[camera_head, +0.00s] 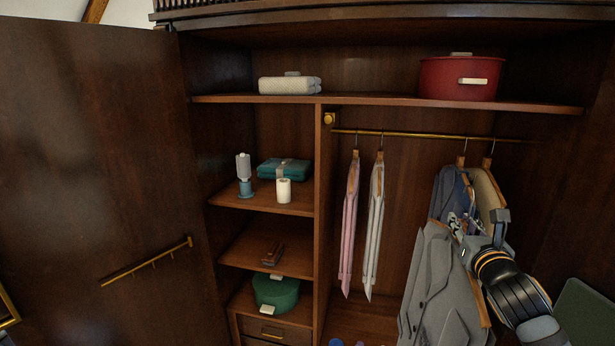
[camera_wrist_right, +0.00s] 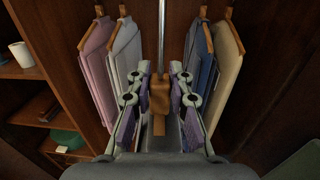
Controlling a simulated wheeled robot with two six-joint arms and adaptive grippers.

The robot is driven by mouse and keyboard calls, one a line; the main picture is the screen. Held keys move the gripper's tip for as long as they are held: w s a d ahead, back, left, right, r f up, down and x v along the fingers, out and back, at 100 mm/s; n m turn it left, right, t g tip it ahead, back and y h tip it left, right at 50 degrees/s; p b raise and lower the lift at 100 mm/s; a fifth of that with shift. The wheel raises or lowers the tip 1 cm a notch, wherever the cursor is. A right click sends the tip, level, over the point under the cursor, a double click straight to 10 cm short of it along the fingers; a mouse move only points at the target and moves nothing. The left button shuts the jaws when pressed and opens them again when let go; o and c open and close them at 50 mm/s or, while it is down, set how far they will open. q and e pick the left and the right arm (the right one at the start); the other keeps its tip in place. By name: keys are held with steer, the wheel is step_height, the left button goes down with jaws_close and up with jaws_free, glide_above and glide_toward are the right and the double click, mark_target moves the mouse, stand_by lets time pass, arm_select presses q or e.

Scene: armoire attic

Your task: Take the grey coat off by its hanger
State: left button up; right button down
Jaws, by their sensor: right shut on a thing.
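The grey coat (camera_head: 436,285) hangs below my right gripper (camera_head: 462,222) in the head view, in front of the other clothes and with its shoulders lower than theirs. In the right wrist view my right gripper (camera_wrist_right: 158,88) is shut on the brown wooden hanger (camera_wrist_right: 160,103) near its neck. A thin metal stem runs up from there in that view. I cannot tell whether the hook touches the rail. The coat is mostly hidden by the fingers in the wrist view. My left gripper is not in view.
The brass rail (camera_head: 410,135) carries a pink garment (camera_head: 350,225) and a white garment (camera_head: 375,225) at left, and a blue garment (camera_head: 447,195) and a beige garment (camera_head: 487,195) close behind the coat. A red pot (camera_head: 460,79) stands on the shelf above. The armoire door (camera_head: 90,170) is open.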

steer(key=y+b, duration=0.2)
glide_above(426, 291)
steer(key=s+a, duration=0.3)
steer(key=s, duration=0.2)
step_height(426, 291, down, 18)
steer(key=s+a+f+n+b, duration=0.1)
steer(key=s+a+f, duration=0.4)
steer(key=f, duration=0.3)
steer(key=s+a+f+n+b, duration=0.1)
steer(key=s+a+f+b, duration=0.1)
steer(key=s+a+f, duration=0.3)
step_height(426, 291, down, 4)
steer(key=shift+s+a+f+y, duration=0.15)
steer(key=shift+s+y, duration=0.1)
steer(key=shift+y, duration=0.15)
